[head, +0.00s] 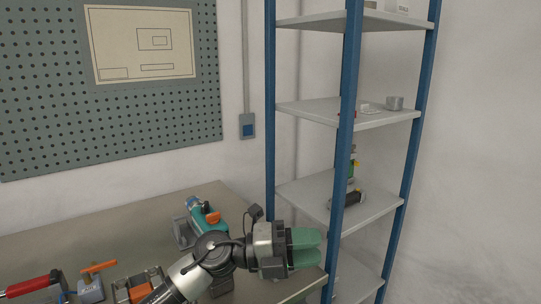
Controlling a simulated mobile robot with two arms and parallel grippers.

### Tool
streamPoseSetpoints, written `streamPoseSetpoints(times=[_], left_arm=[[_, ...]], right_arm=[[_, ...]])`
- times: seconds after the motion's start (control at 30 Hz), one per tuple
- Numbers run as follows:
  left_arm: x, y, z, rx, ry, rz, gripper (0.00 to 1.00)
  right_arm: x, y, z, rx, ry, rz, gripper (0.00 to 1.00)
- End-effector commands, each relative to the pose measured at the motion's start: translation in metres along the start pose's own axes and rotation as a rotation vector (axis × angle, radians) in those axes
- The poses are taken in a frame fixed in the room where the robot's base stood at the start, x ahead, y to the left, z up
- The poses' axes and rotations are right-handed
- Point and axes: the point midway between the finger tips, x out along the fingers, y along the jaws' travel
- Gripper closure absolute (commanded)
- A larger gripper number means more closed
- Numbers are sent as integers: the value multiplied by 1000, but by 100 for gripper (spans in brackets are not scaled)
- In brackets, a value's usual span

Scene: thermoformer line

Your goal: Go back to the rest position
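My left gripper (306,249) is over the right end of the workbench (115,222), close to the blue shelf post. Its two green fingers point right and lie close together. No object shows between them, and I cannot tell from this angle whether they are fully shut. My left arm comes in from the bottom left, over the bench. My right gripper is out of view.
A blue-posted shelf rack (345,115) stands right of the bench, with small items on its shelves. A teal and orange tool (205,214) lies behind my arm. A red-handled tool (33,285) and an orange-handled clamp (92,284) are at the lower left. A pegboard (45,90) hangs behind.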

Motion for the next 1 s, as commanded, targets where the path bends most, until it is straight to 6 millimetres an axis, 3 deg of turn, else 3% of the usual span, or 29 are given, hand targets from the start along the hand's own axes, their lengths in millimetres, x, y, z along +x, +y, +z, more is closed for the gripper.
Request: streamPoseSetpoints(times=[0.07, 0.17, 0.27, 0.37, 0.5, 0.6, 0.7, 1.0], left_arm=[[-9, -5, -2, -128, -168, -213, 62], [-39, -3, 6, -304, -420, -421, 62], [-83, 17, 12, -506, -695, -566, 62], [-134, 57, 5, -732, -984, -643, 62], [-202, 127, -36, -1063, -1374, -630, 62], [-238, 170, -83, -1281, -1604, -551, 62], [-261, 199, -130, -1451, -1765, -452, 62], [-292, 231, -235, -1776, -2018, -176, 62]], right_arm=[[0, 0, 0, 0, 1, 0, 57], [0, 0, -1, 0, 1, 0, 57], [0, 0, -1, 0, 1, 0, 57], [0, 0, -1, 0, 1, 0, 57], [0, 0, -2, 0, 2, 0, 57], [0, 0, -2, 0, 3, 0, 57], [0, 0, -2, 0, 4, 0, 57], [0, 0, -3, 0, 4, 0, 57]])
